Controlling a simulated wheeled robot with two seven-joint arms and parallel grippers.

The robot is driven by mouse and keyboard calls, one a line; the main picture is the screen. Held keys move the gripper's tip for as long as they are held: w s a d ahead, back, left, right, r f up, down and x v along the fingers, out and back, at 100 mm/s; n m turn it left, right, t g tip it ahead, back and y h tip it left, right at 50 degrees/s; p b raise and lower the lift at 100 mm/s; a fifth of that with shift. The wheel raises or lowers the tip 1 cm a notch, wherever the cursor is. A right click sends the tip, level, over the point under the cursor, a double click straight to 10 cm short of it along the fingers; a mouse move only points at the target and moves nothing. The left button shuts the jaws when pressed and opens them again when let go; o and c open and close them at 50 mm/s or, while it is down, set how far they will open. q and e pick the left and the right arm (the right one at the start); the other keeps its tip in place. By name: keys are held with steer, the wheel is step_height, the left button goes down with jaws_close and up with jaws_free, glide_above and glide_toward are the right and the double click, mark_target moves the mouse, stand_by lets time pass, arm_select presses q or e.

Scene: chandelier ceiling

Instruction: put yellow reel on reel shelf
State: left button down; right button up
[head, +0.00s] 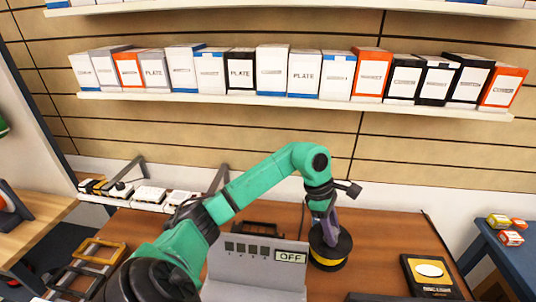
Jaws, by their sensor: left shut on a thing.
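I cannot tell whether the reel touches the table. A low white ledge (148,206) at the back left holds small black, yellow and white items. I cannot tell whether it is the reel shelf. My right gripper is not in view.
A long wall shelf (300,101) full of boxes hangs above. Bare table (390,225) lies right of the reel.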

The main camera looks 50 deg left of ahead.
arm_select(q)
steer(key=shift+w+a+f, duration=0.1)
steer(key=shift+w+f, duration=0.1)
step_height(320, 180, down, 9)
steer(key=p, duration=0.3)
steer(key=shift+s, duration=0.1)
steer(key=shift+f, duration=0.5)
steer(key=c, duration=0.5)
jaws_free()
